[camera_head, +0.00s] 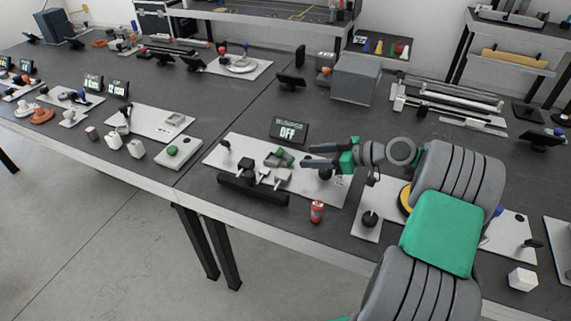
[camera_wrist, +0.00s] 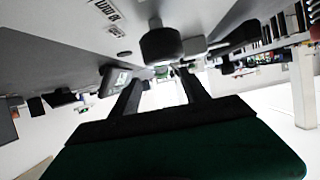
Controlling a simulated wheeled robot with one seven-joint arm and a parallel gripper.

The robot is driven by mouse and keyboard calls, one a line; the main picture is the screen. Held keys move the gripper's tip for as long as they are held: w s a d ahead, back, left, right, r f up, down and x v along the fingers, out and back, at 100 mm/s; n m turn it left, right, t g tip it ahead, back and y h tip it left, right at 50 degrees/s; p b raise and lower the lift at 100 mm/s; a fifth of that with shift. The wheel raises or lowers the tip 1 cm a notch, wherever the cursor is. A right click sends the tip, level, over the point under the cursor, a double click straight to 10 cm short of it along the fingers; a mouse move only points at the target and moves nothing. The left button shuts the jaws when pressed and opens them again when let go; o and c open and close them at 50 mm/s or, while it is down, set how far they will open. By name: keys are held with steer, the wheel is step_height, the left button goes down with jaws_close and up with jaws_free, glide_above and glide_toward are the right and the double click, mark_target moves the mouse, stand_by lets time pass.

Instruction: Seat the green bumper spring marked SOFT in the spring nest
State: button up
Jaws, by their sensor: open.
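A small green piece (camera_head: 285,154) shows on the fixture of the white base plate (camera_head: 223,154), just left of my gripper; I take it for the green spring, but any SOFT marking is too small to read. My gripper (camera_head: 309,156) points left above the plate, its fingers apart and nothing held. In the wrist view my gripper (camera_wrist: 160,90) also shows its two dark fingers spread with a gap between them. Grey blocks (camera_head: 282,175) stand on the same plate below the green piece; which part is the spring nest I cannot tell.
A dark bar (camera_head: 252,190) runs along the plate's front. A display reading OFF (camera_head: 289,130) stands behind it. A red can (camera_head: 317,211) stands near the front edge. A white plate with a black knob (camera_head: 370,219) lies at right. A grey box (camera_head: 355,78) stands behind.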

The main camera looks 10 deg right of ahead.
mark_target(291, 157)
steer(key=x, duration=0.7)
steer(key=shift+w+a+f, duration=0.2)
steer(key=shift+c, duration=0.2)
jaws_close()
